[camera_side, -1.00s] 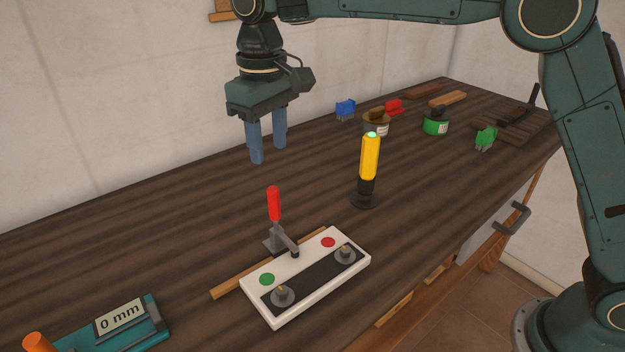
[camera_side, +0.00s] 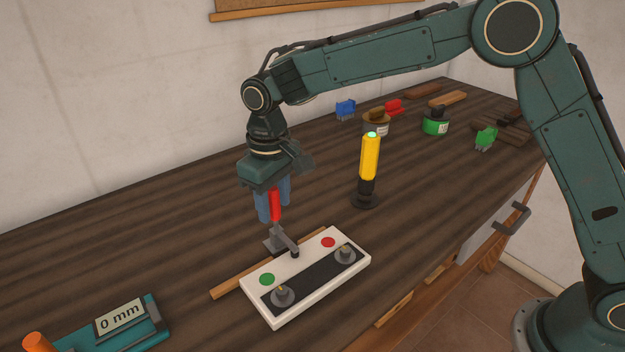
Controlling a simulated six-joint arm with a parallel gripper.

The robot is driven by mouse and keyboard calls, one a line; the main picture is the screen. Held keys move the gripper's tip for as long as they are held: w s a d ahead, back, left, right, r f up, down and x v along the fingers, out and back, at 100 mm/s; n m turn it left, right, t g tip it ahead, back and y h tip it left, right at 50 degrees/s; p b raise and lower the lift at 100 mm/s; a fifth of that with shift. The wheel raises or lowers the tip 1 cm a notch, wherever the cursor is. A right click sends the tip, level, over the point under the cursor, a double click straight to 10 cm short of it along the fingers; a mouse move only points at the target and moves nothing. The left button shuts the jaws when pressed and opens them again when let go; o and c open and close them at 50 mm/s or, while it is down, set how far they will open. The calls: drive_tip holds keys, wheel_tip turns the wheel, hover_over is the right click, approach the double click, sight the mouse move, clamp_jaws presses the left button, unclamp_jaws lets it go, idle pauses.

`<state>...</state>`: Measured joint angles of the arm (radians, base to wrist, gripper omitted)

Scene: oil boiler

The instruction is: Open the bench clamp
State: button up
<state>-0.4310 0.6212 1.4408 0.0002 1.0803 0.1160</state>
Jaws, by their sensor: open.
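The bench clamp has an upright red handle (camera_side: 275,206) on a grey metal base (camera_side: 275,240). Its grey arm reaches to a dark tip pressed down at the edge of a white plate (camera_side: 306,266). The plate has a green dot, a red dot, a dark strip and two grey posts. My gripper (camera_side: 273,207) points down at the red handle, its blue fingers open. The fingers appear on either side of or just behind the handle; I cannot tell whether they touch it. The handle's top is hidden by the gripper body.
A yellow-and-black upright tool (camera_side: 369,165) stands right of the clamp. A teal gauge reading 0 mm (camera_side: 120,325) sits front left. Cans (camera_side: 435,126) and small coloured pieces (camera_side: 486,138) lie at the back right.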

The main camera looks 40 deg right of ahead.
drive_tip(key=shift+f, duration=0.25)
clamp_jaws()
drive_tip(key=shift+w+g, duration=0.45)
drive_tip(key=shift+g, duration=0.25)
unclamp_jaws()
